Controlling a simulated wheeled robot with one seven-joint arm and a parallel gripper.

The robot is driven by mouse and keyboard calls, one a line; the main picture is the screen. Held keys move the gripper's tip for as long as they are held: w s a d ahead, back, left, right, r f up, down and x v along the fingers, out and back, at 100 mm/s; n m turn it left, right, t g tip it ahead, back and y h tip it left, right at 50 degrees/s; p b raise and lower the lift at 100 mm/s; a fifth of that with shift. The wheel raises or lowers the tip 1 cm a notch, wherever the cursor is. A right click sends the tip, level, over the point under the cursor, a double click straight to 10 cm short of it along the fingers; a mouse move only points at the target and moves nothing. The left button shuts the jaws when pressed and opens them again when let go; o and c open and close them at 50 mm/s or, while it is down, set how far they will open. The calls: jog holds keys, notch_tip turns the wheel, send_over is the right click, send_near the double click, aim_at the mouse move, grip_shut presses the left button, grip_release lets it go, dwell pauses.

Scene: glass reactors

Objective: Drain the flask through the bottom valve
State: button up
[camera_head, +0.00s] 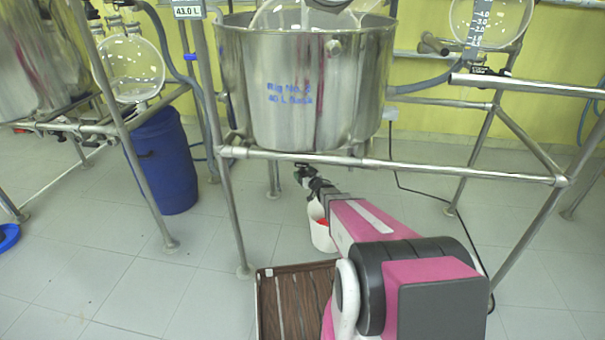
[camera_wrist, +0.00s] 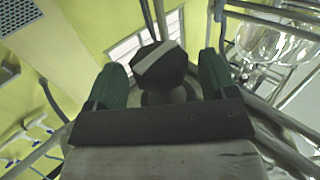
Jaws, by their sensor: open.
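A large steel vessel (camera_head: 300,85) with blue lettering sits in the pipe frame, with part of a glass vessel (camera_head: 300,15) showing inside its rim. My gripper (camera_head: 304,172) is below the steel vessel's underside. In the wrist view its two green fingers (camera_wrist: 162,75) are open, one on each side of a dark faceted knob (camera_wrist: 160,62) with a pale stripe. The knob looks like a valve handle. I cannot tell whether the fingers touch it. The valve's outlet is not clearly visible. A white bucket (camera_head: 321,234) with something red stands partly behind my arm.
A horizontal frame rail (camera_head: 400,168) crosses above my arm. A blue drum (camera_head: 162,160) and a round glass flask (camera_head: 131,68) are at left, another flask (camera_head: 488,20) at upper right. A brown slatted tray (camera_head: 290,300) lies on the floor. Floor at left is mostly clear.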

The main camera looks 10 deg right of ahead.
jog(key=v, duration=0.9)
jog(key=shift+s, duration=0.35)
jog(key=shift+d, duration=0.15)
dwell(0.5)
